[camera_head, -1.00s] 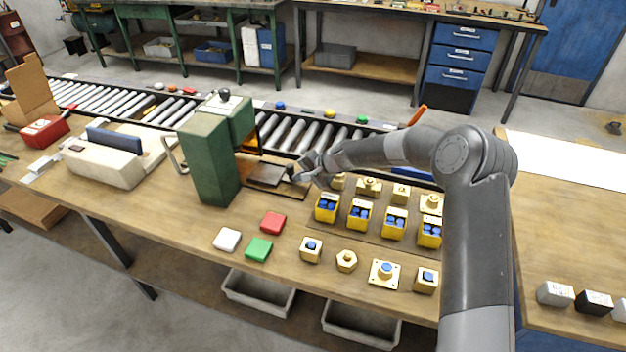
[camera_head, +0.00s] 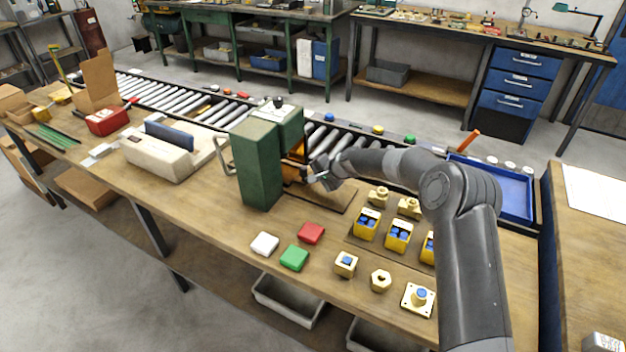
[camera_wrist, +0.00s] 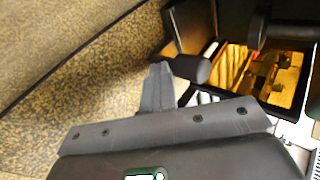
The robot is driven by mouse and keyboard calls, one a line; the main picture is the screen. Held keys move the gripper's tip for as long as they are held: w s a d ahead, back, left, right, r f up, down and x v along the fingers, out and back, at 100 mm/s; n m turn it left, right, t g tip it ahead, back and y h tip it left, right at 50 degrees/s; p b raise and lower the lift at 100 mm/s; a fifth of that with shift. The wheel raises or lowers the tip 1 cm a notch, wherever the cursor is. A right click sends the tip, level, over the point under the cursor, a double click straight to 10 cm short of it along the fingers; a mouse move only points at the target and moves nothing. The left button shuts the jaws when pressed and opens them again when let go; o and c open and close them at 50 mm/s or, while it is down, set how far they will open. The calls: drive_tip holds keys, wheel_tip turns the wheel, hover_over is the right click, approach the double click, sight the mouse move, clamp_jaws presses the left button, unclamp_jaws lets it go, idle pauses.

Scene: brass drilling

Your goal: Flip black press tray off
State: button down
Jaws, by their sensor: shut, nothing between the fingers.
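The green press (camera_head: 262,165) stands on the workbench, with an orange-lit opening on its right side. Its black tray (camera_head: 291,172) is at this opening, largely hidden by my arm, and the brown base plate (camera_head: 325,197) in front lies bare. In the wrist view a black knob (camera_wrist: 196,70) sits beside a dark panel (camera_wrist: 188,25) at the opening. I cannot tell the tray's exact tilt. My gripper (camera_head: 312,174) is shut and empty at the opening; its fingertips (camera_wrist: 160,68) are right beside the knob. Whether they touch is unclear.
Yellow boxes with blue parts (camera_head: 366,225) stand just right of the press. Red (camera_head: 311,232), white (camera_head: 265,243) and green (camera_head: 294,257) blocks lie in front. The roller conveyor (camera_head: 340,140) runs behind, and a blue tray (camera_head: 500,190) is at the right.

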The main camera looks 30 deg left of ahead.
drive_tip(key=shift+a+r, duration=0.1)
drive_tip(key=shift+a, duration=0.15)
drive_tip(key=d, duration=0.4)
drive_tip(key=shift+s, duration=0.25)
drive_tip(key=v, duration=0.9)
drive_tip(key=shift+s+d, duration=0.1)
drive_tip(key=shift+d, duration=0.2)
drive_tip(key=shift+d+r, duration=0.2)
drive_tip(key=shift+d, duration=0.1)
